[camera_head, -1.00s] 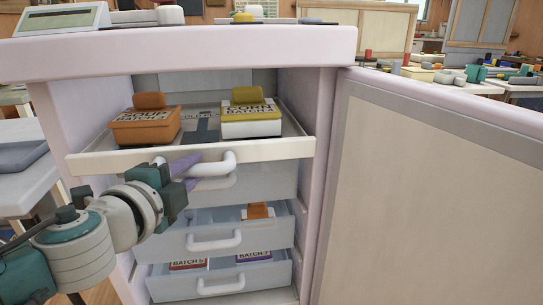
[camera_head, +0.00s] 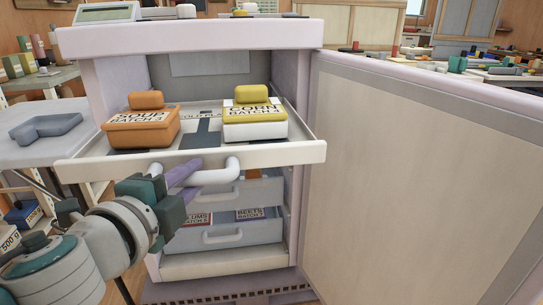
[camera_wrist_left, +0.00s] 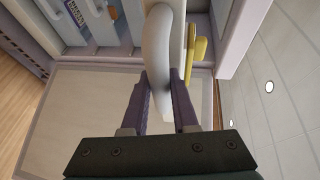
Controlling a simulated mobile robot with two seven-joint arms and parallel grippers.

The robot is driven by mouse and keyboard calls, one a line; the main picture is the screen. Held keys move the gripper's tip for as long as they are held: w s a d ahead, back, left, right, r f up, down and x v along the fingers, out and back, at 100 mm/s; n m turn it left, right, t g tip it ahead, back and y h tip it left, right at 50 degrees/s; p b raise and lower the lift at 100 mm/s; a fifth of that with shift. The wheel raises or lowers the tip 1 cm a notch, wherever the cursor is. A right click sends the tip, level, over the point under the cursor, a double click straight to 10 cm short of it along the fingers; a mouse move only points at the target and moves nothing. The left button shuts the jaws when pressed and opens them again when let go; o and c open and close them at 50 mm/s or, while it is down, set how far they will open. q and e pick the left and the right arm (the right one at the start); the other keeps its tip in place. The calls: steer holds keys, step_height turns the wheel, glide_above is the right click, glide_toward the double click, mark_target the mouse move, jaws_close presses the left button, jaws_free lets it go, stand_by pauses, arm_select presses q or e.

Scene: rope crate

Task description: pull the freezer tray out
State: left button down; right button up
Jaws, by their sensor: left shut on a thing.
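The freezer tray (camera_head: 245,154) is the top one in the open freezer and juts out past the cabinet front. It carries an orange tub (camera_head: 140,130) marked SOUP at left and a yellow-and-white tub (camera_head: 254,122) marked CORN at right. My left gripper (camera_head: 184,178) is shut on the tray's white handle (camera_head: 213,176). In the left wrist view the handle (camera_wrist_left: 157,50) runs between the two purple fingers (camera_wrist_left: 160,95). My right gripper is not in view.
The freezer door (camera_head: 410,170) stands open on the right. Lower drawers (camera_head: 222,237) with labelled packs sit below the tray. A side table (camera_head: 40,150) with a grey tray (camera_head: 45,128) is at the left. The freezer top (camera_head: 200,36) holds several items.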

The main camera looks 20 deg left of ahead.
arm_select(q)
steer(key=shift+s+d, duration=0.2)
steer(key=c, duration=0.7)
jaws_free()
steer(key=v, duration=1)
steer(key=shift+a, duration=0.1)
